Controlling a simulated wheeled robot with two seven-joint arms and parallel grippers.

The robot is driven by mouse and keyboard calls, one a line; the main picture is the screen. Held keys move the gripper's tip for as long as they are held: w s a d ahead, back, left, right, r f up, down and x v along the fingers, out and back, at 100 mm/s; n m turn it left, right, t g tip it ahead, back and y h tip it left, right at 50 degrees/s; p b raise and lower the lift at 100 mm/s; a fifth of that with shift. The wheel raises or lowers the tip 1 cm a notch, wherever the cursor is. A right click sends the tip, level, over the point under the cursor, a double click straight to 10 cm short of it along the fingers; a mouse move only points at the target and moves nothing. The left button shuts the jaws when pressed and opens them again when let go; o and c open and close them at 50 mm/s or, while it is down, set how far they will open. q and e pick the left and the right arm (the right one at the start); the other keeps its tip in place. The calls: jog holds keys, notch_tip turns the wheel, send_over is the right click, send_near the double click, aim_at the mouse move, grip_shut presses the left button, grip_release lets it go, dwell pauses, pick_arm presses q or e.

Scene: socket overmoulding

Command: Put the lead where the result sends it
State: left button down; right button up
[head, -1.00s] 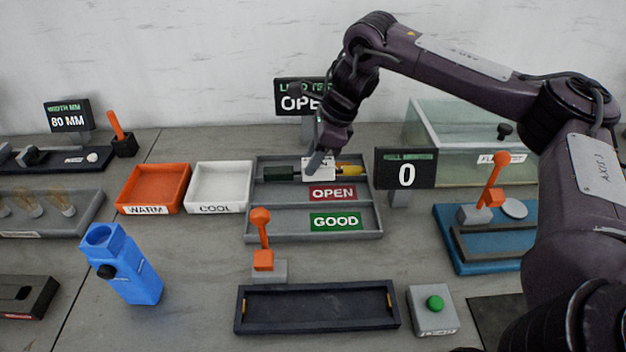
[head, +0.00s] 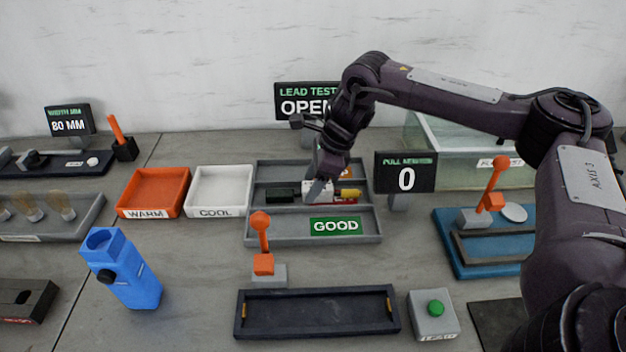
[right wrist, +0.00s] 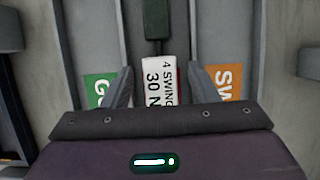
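The lead, with a dark green end (head: 281,195), a white tag (head: 318,187) and a yellow end (head: 348,195), lies lengthwise in the middle lane of a grey three-lane tray (head: 262,226). It partly covers the red OPEN label there. The lead test display (head: 292,103) reads OPEN, partly hidden by my arm. My right gripper (head: 319,184) is at the lead's tag. In the right wrist view its fingers (right wrist: 160,88) stand on both sides of the white tag (right wrist: 160,82), with gaps between. My left gripper is out of view.
The front lane has a green GOOD label (head: 335,226); the back lane's orange label is mostly hidden. Orange WARM (head: 155,190) and white COOL (head: 220,188) trays stand left. A pull monitor (head: 406,172) reading 0 is close on the right. An orange-handled lever (head: 261,240) stands in front.

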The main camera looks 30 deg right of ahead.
jog(key=shift+r, duration=0.1)
jog(key=v, duration=0.8)
jog(key=shift+d+r, duration=0.15)
jog(key=shift+r, duration=0.25)
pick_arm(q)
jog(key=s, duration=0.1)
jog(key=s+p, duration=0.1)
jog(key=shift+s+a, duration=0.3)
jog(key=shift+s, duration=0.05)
pick_arm(e)
jog(key=v, duration=0.3)
